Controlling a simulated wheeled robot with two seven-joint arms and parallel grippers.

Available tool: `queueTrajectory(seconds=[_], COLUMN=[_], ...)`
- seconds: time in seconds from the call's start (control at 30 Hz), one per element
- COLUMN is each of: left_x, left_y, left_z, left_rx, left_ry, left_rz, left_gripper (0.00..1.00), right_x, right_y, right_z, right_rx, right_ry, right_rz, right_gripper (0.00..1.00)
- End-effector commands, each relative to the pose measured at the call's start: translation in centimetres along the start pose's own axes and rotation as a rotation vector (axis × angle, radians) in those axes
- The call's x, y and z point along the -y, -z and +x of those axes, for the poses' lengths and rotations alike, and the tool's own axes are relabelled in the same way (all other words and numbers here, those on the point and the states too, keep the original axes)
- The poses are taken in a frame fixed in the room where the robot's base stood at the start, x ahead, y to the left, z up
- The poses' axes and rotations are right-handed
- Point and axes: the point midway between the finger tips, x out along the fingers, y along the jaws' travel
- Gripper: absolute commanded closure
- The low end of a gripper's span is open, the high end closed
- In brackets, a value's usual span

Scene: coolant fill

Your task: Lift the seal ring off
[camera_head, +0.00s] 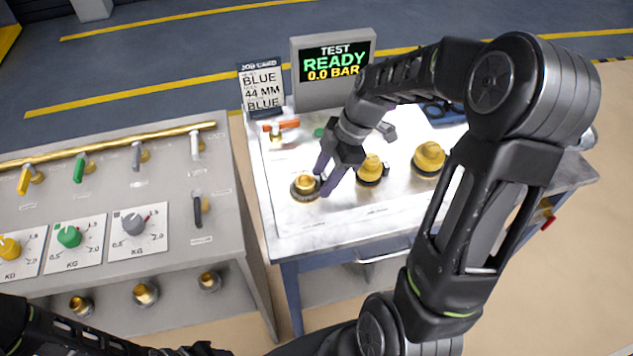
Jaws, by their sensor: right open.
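A brass filler fitting (305,183) stands at the left of the bench top with a dark ring (304,196) around its base. The ring looks like the seal ring, but I cannot be sure at this size. My right gripper (326,176) is open, its purple-tipped fingers pointing down just to the right of this fitting. I see nothing between the fingers, and I cannot tell whether they touch the ring. My left arm shows only as dark links along the bottom left edge, and its gripper is not visible.
Two brass-capped fittings (371,169) (430,158) stand to the right. Behind are a READY 0.0 BAR display (333,63), a job card (262,90) and an orange-handled valve (282,127). A grey dispensing console (185,182) with levers and dials stands left, across a narrow gap.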

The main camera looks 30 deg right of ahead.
Motion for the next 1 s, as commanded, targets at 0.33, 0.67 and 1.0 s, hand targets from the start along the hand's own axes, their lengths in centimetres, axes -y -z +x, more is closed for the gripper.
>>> queueTrajectory(seconds=[0.33,0.67,1.0], left_x=[-0.01,-0.01,-0.01], left_y=[0.01,0.02,0.02], left_z=[-0.01,-0.01,-0.01], left_rx=[0.0,0.0,0.0], left_ry=[0.0,0.0,0.0], left_rz=[0.0,0.0,0.0], left_gripper=[0.56,0.56,0.56], right_x=[-0.01,-0.01,-0.01], right_y=[0.01,0.01,0.01], right_z=[-0.03,-0.03,-0.04], right_rx=[0.0,0.0,0.0], right_ry=[0.0,0.0,0.0], right_rz=[0.0,0.0,0.0], right_gripper=[0.65,0.92,1.0])
